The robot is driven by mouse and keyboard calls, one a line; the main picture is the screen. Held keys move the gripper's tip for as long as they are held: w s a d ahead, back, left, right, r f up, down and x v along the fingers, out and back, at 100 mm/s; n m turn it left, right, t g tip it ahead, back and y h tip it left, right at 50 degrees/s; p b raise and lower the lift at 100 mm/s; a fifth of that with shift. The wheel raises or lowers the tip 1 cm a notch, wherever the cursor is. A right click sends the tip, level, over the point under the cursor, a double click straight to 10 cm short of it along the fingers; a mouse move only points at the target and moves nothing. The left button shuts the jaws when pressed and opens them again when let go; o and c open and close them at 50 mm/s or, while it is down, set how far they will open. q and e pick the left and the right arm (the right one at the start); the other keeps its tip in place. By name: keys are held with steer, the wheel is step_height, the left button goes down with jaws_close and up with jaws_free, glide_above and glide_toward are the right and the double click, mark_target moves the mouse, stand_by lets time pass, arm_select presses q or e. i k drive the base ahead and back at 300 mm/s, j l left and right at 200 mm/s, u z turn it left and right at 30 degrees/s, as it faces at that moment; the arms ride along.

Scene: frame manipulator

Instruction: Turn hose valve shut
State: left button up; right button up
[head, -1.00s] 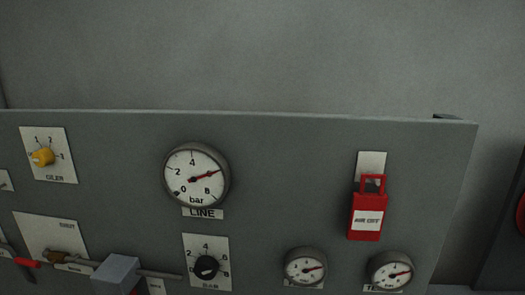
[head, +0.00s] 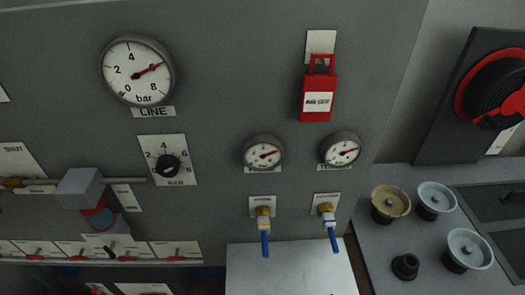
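Two small brass hose valves with blue lever handles sit low on the grey panel. The left valve (head: 263,211) has its blue handle (head: 265,243) hanging straight down. The right valve (head: 326,209) has its blue handle (head: 332,239) pointing down with a slight tilt. Small gauges sit above them, the left gauge (head: 263,153) and the right gauge (head: 340,150), both with needles off to the right. Which of the two is the hose valve, I cannot read from the labels. Neither of my grippers is in view.
A large LINE gauge (head: 138,70), a black bar knob (head: 168,165) and a red padlock-like tag (head: 319,97) are on the panel. A pale surface (head: 290,270) lies below the valves. Several round fittings (head: 390,203) stand on the right counter. A red-black reel (head: 497,88) is at far right.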

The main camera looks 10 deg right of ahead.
mark_target(176, 258)
steer(key=j, duration=0.45)
steer(key=k+j+z, duration=0.1)
steer(key=j, duration=0.35)
steer(key=k+j, duration=0.1)
steer(key=j, duration=0.35)
steer(key=j+z, duration=0.05)
